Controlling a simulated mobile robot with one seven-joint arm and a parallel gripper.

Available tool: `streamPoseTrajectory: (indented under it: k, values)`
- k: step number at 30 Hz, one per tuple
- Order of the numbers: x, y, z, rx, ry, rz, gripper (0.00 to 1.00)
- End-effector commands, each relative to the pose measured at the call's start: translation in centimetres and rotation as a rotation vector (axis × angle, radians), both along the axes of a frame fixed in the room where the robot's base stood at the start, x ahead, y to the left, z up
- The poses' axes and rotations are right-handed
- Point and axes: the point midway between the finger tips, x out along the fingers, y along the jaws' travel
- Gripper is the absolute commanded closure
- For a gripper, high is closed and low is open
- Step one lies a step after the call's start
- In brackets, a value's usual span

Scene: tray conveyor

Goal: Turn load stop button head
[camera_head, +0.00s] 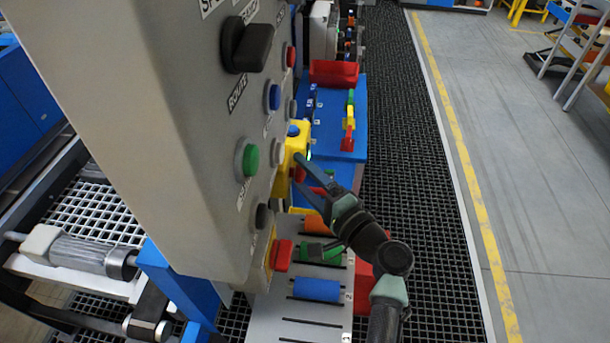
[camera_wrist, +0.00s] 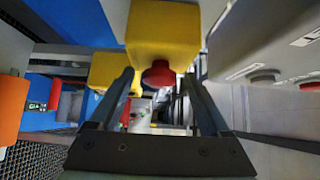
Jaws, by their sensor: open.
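A red button head (camera_wrist: 158,74) sticks out of a yellow housing (camera_wrist: 165,35) in the wrist view. My gripper (camera_wrist: 158,76) is open, with one dark finger on each side of the red head and a gap to both. In the head view the yellow housing (camera_head: 292,148) sits at the panel's edge. My gripper (camera_head: 297,171) reaches it from the right with its fingers spread. The red head (camera_head: 299,174) shows there only as a small patch between the fingers. No load stop label is readable.
The grey control panel (camera_head: 150,120) carries a black knob (camera_head: 248,46), a green button (camera_head: 247,158) and a blue button (camera_head: 273,97). Another red head (camera_head: 281,255) sits lower down. A slotted rack (camera_head: 305,315) holds coloured cylinders below my gripper.

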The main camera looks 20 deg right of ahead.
Motion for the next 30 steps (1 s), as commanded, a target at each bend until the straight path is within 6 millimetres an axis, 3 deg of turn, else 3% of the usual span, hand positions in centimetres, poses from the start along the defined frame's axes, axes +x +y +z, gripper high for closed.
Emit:
streamPoseTrajectory:
  k: [2, 15, 30]
  values:
    - [-0.01, 0.01, 0.00, 0.000, 0.000, 0.000, 0.21]
    - [-0.06, -0.02, -0.01, 0.000, 0.000, 0.000, 1.00]
    - [-0.06, 0.00, 0.97, 0.053, 0.131, 0.001, 1.00]
